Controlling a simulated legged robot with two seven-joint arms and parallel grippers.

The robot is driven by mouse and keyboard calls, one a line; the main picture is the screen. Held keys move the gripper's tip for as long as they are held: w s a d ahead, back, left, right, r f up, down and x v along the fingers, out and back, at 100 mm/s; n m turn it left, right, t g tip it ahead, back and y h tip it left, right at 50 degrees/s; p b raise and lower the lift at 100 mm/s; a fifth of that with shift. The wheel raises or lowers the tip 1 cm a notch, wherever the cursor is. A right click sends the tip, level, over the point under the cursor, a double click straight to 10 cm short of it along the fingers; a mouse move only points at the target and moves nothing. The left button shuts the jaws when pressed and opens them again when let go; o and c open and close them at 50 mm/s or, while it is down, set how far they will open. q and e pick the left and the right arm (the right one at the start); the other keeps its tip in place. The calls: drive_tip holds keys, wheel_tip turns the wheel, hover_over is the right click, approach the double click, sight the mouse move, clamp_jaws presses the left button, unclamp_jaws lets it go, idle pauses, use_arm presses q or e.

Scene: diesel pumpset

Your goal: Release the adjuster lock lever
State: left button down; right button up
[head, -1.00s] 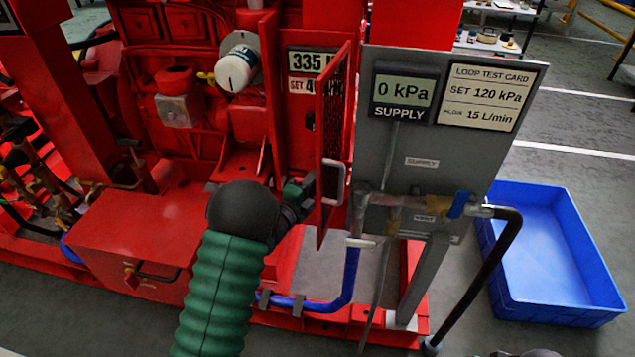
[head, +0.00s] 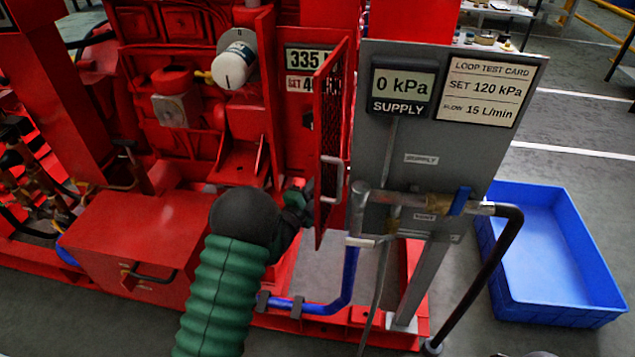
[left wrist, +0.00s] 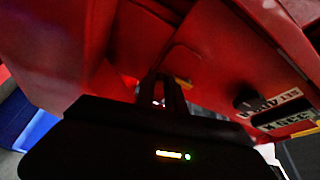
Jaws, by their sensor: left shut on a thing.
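My left gripper (left wrist: 163,100) is at the red cabinet, behind the open mesh door; in the head view its fingers are mostly hidden by the door's edge. In the left wrist view its dark fingers are close together and shut. A small yellow piece (left wrist: 183,81), apparently the adjuster lock lever, shows right at the fingertips; the rest of it is hidden by the fingers. A black knob (left wrist: 246,101) and a plate with partly readable lettering (left wrist: 280,98) are to the right of the fingers.
The red mesh door (head: 331,140) stands open beside my left wrist. A grey panel (head: 420,145) with a 0 kPa supply display (head: 403,88) and pipes (head: 410,203) stands to its right. A blue tray (head: 555,255) lies on the floor. A display reading 335 (head: 303,59) is above.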

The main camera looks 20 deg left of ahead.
use_arm(q)
drive_tip(key=shift+f, duration=0.15)
drive_tip(key=c, duration=1.4)
unclamp_jaws()
drive_tip(key=shift+s, duration=0.1)
drive_tip(key=s+a+f+p, duration=0.1)
drive_tip(key=s+p, duration=0.1)
drive_tip(key=s, duration=0.6)
drive_tip(key=s+a+p, duration=0.1)
drive_tip(key=s+p, duration=0.2)
drive_tip(key=s, duration=0.5)
drive_tip(key=shift+s+a+f+p, duration=0.2)
drive_tip(key=shift+a+f+p, duration=0.1)
drive_tip(key=shift+f, duration=0.1)
